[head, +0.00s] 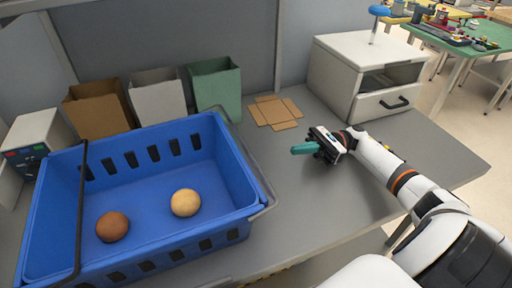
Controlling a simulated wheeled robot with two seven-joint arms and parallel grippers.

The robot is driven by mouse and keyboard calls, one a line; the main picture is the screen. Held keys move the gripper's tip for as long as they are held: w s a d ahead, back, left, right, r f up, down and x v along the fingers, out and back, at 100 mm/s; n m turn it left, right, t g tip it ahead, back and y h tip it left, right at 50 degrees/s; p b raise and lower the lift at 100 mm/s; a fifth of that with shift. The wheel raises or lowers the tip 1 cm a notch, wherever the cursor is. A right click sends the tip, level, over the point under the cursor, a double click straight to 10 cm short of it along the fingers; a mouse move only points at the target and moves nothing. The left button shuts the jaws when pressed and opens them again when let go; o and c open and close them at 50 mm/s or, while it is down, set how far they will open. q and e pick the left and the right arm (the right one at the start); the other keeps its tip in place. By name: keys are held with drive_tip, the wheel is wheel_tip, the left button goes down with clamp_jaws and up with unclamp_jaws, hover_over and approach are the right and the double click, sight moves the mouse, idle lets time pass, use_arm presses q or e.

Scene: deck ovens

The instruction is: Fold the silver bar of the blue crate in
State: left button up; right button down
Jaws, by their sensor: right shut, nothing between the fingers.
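The blue crate (150,138) stands on the grey table at left, its open top facing up. Its silver bar (257,172) runs along the outside of the right rim, swung outward from the opening. A black bar (82,205) crosses above the crate's left part, inward of the left rim. A brown ball-shaped item (112,227) and a tan one (186,203) lie on the crate's floor. My right gripper (304,149) has teal fingers, shut and empty, pointing left above the table, to the right of the silver bar and apart from it. My left gripper is out of view.
Brown (98,108), white (158,97) and green (214,84) open boxes stand behind the crate. A flat cardboard piece (275,112) lies near the back wall. A white drawer cabinet (345,63) stands back right.

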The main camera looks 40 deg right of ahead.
drive_tip(key=shift+w+a+r+p, duration=0.1)
drive_tip(key=shift+a+r+p, duration=0.1)
drive_tip(key=shift+a+p, duration=0.25)
drive_tip(key=p, duration=0.5)
approach(245, 146)
drive_tip(key=w+a+f, duration=0.1)
drive_tip(key=a+f, duration=0.2)
drive_tip(key=shift+w+a+r+p, duration=0.25)
drive_tip(key=shift+a+r+p, duration=0.35)
drive_tip(key=shift+a, duration=0.2)
drive_tip(key=shift+w+a+r+p, duration=0.25)
drive_tip(key=shift+a+r+p, duration=0.25)
drive_tip(key=shift+a+r, duration=0.3)
drive_tip(key=shift+f, duration=0.1)
drive_tip(key=shift+r+h, duration=0.3)
drive_tip(key=shift+r+h, duration=0.5)
drive_tip(key=shift+h, duration=0.2)
